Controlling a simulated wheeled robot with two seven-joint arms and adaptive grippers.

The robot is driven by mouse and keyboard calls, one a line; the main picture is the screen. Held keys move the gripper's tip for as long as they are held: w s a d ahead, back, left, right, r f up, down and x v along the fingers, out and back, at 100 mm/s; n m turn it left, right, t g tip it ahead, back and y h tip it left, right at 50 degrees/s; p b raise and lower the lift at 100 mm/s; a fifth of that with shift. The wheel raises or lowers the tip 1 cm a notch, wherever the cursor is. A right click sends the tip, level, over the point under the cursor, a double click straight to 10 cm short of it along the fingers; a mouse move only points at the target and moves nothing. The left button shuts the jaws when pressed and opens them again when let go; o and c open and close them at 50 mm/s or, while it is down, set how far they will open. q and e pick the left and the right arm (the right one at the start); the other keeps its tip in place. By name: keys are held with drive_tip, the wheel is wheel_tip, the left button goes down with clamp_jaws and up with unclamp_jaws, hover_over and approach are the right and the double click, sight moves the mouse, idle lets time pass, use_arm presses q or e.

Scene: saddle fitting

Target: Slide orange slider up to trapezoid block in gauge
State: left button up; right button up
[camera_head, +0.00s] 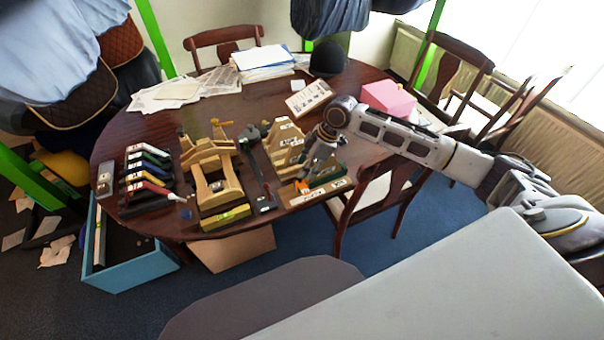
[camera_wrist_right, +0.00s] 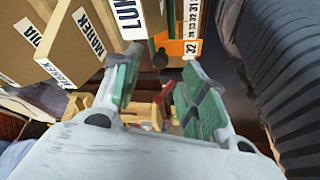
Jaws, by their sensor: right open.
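The orange slider (camera_head: 301,186) sits at the left part of the wooden gauge (camera_head: 325,193) near the table's front edge. In the right wrist view the orange slider (camera_wrist_right: 178,48) shows beyond my fingertips, beside a white number scale. My right gripper (camera_head: 307,176) is just above the slider and the gauge. In its wrist view the right gripper (camera_wrist_right: 160,75) has its green-padded fingers apart, with nothing clearly held between them. Labelled pale wooden blocks (camera_wrist_right: 90,35) stand left of the fingers. I cannot tell which one is the trapezoid block. My left gripper is out of view.
Stepped wooden pieces (camera_head: 285,140) stand right behind the gauge. A dark tool (camera_head: 258,165) and a wooden frame (camera_head: 213,170) are to the left, then a rack of coloured-handled tools (camera_head: 147,178). Papers (camera_head: 262,62) and a pink box (camera_head: 388,98) lie farther back.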

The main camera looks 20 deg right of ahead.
sight(305, 186)
drive_tip(key=shift+x, duration=2.05)
clamp_jaws()
